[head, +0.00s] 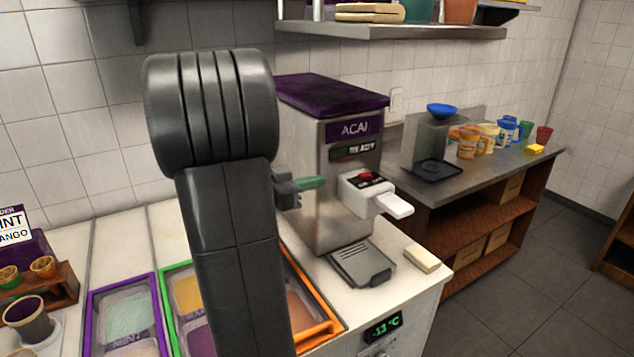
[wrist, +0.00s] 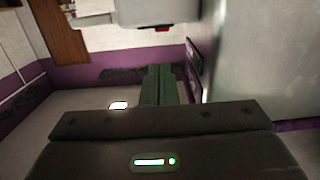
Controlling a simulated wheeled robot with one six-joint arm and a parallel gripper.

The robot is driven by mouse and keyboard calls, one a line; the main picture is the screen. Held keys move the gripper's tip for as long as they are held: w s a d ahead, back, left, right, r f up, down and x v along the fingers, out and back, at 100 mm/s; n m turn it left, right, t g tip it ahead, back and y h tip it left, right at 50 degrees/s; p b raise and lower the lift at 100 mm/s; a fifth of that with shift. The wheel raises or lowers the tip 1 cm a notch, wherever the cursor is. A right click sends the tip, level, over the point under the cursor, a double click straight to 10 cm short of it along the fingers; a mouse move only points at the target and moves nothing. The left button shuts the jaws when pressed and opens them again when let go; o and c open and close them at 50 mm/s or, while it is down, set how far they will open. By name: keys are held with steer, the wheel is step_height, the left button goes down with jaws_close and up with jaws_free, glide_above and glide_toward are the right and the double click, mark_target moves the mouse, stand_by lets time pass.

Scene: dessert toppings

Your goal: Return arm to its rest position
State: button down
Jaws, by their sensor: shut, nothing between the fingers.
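My gripper (head: 312,183) shows in the head view as a green-tipped end sticking out to the right of my dark arm, in front of the acai machine (head: 309,213). In the wrist view my gripper's green fingers (wrist: 159,78) lie side by side, shut, with nothing between them. The steel machine has a purple lid and a white dispensing lever (head: 395,206). My arm link stands upright in the head view and hides part of the counter and the machine's left side.
Topping bins with purple (head: 92,311), green (head: 165,310) and orange (head: 322,329) rims sit on the counter below my arm. A cup (head: 28,318) stands at the left. A folded cloth (head: 422,258) lies right of the drip tray (head: 361,264). A shelf (head: 390,30) hangs above.

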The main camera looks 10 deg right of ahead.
steer(key=w+d+r, duration=0.1)
steer(key=d, duration=0.2)
steer(key=w+d+r, duration=0.1)
steer(key=d, duration=0.2)
steer(key=w+d+r, duration=0.1)
steer(key=d, duration=0.3)
steer(key=shift+w+d+r+b, duration=0.1)
steer(key=shift+w+r+b, duration=0.15)
steer(key=shift+b, duration=0.05)
steer(key=v, duration=0.7)
steer(key=shift+b, duration=0.3)
